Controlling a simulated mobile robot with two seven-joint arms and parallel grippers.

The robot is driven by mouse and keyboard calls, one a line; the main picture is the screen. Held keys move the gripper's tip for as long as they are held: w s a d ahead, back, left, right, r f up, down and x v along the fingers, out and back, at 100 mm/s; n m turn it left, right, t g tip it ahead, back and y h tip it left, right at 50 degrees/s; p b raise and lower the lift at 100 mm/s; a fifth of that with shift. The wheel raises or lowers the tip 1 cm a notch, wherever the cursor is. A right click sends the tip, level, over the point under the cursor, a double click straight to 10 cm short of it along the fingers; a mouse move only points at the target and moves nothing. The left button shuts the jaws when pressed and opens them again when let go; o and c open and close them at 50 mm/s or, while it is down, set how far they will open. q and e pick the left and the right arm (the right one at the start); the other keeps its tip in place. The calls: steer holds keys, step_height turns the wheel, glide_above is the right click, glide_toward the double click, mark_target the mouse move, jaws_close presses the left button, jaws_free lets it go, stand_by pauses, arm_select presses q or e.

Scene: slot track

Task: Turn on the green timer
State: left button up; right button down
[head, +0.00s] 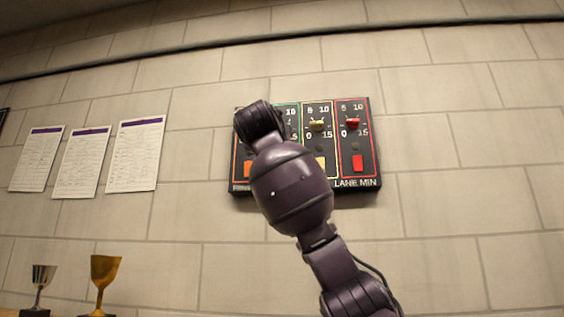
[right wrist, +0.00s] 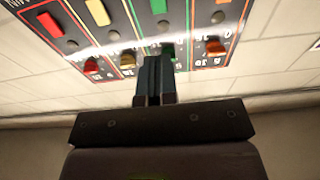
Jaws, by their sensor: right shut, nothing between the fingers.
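The timer panel on the wall has four-sided lanes in orange, green, yellow and red. The green timer (head: 292,118) shows only as a strip with its number 10 in the head view, mostly hidden behind my right arm. In the right wrist view the panel appears upside down; the green timer's button (right wrist: 161,4) is at the top edge and its green knob (right wrist: 169,50) sits right by my fingertips. My right gripper (right wrist: 157,64) is shut and empty, its tips in front of the knob and partly covering it. I cannot tell whether they touch. My left gripper is out of view.
The yellow knob (head: 317,124) and red knob (head: 352,123) are right of the green timer. The orange knob (right wrist: 215,47) neighbours it on the other side. Paper sheets (head: 136,155) hang at left; a silver cup (head: 42,277) and gold cup (head: 104,273) stand below.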

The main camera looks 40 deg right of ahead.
steer(key=p+x, duration=0.5)
steer(key=x, duration=0.9)
steer(key=shift+d, duration=0.1)
steer(key=shift+s, duration=0.15)
